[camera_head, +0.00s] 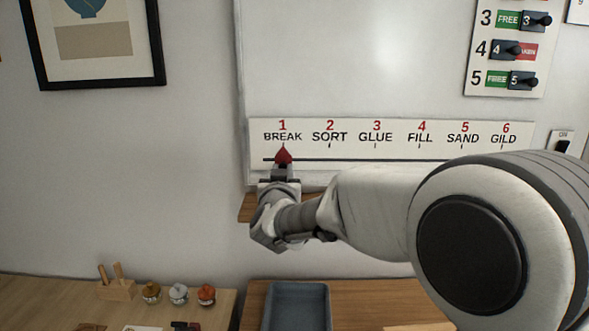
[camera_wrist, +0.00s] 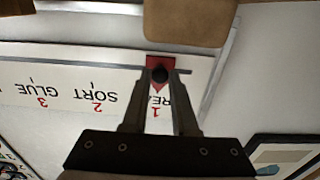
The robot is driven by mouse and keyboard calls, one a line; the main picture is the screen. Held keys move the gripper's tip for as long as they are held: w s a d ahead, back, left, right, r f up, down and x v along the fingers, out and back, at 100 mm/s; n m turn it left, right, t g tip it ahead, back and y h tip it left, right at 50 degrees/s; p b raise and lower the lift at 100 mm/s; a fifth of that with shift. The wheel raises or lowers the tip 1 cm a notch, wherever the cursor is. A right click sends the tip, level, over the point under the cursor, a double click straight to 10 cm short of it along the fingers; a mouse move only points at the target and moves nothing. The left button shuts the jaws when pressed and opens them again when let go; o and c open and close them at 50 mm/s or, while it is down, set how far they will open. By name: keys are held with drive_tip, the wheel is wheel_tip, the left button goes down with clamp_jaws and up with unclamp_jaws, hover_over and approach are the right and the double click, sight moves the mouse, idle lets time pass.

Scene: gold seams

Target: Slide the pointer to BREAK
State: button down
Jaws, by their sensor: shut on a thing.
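A white strip (camera_head: 340,149) on the wall carries the labels BREAK, SORT, GLUE, FILL, SAND and GILD, numbered in red, with a dark slot below them. The red pointer (camera_head: 283,155) is at the left end of the slot, its tip up under the BREAK tick. My gripper (camera_head: 281,170) reaches it from below. In the wrist view the strip is upside down, and the red pointer (camera_wrist: 160,63) has a dark knob (camera_wrist: 159,74). There my gripper (camera_wrist: 159,80) is shut on the knob. Its fingers cover part of the word BREAK.
A whiteboard (camera_head: 350,60) is above the strip. A panel of FREE/TAKEN sliders (camera_head: 507,45) is at upper right, with a switch (camera_head: 562,145) below it. A wooden ledge (camera_head: 247,207) lies under the strip. A blue-grey tray (camera_head: 297,290) and small jars (camera_head: 178,293) are below.

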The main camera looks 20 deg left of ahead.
drive_tip(key=shift+s+a, duration=0.15)
drive_tip(key=shift+a, duration=0.05)
drive_tip(key=c, duration=0.7)
unclamp_jaws()
drive_tip(key=shift+a, duration=0.1)
drive_tip(key=b+v, duration=0.1)
drive_tip(key=v, duration=1.6)
drive_tip(key=shift+d, duration=0.25)
drive_tip(key=shift+s, duration=0.1)
